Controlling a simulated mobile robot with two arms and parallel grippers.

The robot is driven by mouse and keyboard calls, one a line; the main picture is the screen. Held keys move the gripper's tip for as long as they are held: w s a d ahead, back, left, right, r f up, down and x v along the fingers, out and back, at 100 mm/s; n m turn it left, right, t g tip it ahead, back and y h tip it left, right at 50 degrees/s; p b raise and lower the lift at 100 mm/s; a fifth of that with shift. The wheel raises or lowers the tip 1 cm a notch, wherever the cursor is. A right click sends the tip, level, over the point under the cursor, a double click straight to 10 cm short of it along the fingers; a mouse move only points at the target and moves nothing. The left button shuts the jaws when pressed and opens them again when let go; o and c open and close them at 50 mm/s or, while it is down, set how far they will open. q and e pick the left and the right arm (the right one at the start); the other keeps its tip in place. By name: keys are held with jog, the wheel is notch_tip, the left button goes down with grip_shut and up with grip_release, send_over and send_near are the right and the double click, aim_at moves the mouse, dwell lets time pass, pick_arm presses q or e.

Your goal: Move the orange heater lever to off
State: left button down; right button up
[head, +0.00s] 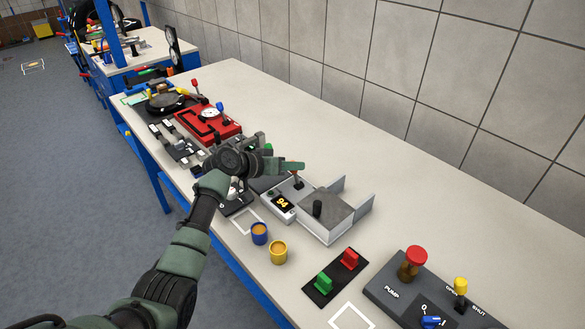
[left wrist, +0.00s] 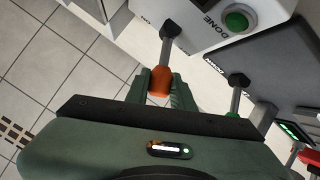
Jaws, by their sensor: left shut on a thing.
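The heater lever's orange knob (left wrist: 160,80) shows in the left wrist view, on a metal shaft that runs up to a black pivot at the side of a white box. My left gripper (left wrist: 162,98) is shut on this knob, with a finger on either side of it. There the gripper hides most of the lever. My right gripper is not in either view.
A grey-topped box (head: 325,219) with a black knob stands right of the display unit. Blue (head: 259,234) and yellow (head: 279,253) cups stand in front. A red machine (head: 209,122) is behind. A second lever (left wrist: 237,90) and a green button (left wrist: 237,20) are close to my left gripper.

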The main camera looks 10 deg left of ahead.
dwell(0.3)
pick_arm(q)
jog(key=c, duration=1.2)
grip_release()
jog(key=b+v, duration=0.1)
jog(key=v, duration=0.6)
jog(key=shift+f, duration=0.1)
jog(key=shift+s+a+r, duration=0.15)
jog(key=shift+s+r, duration=0.1)
jog(key=shift+a, duration=0.1)
